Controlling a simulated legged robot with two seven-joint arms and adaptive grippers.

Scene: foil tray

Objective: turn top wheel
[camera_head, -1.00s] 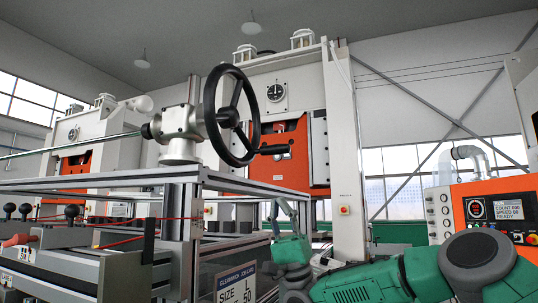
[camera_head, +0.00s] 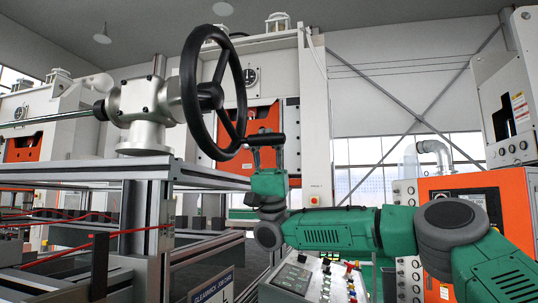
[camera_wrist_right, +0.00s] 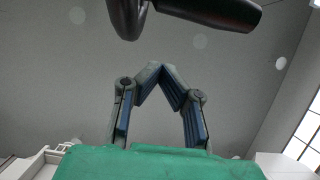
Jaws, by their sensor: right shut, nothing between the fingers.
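The black wheel (camera_head: 238,88) stands upright on a silver gearbox (camera_head: 143,100) on top of the metal frame. Its black crank handle (camera_head: 265,139) sticks out to the right from the lower rim. My right gripper (camera_head: 267,153) is just below the handle, fingers pointing up. In the right wrist view the fingertips (camera_wrist_right: 157,69) meet with nothing between them. The handle (camera_wrist_right: 225,12) and part of the wheel rim (camera_wrist_right: 127,16) show beyond them at the top, apart from the fingers in that picture. My left gripper is out of view.
The metal frame (camera_head: 115,172) lies below the gearbox. A white and orange press (camera_head: 312,120) stands behind the wheel. A panel with buttons (camera_head: 322,280) is under my right arm. An orange control cabinet (camera_head: 470,185) stands at the right.

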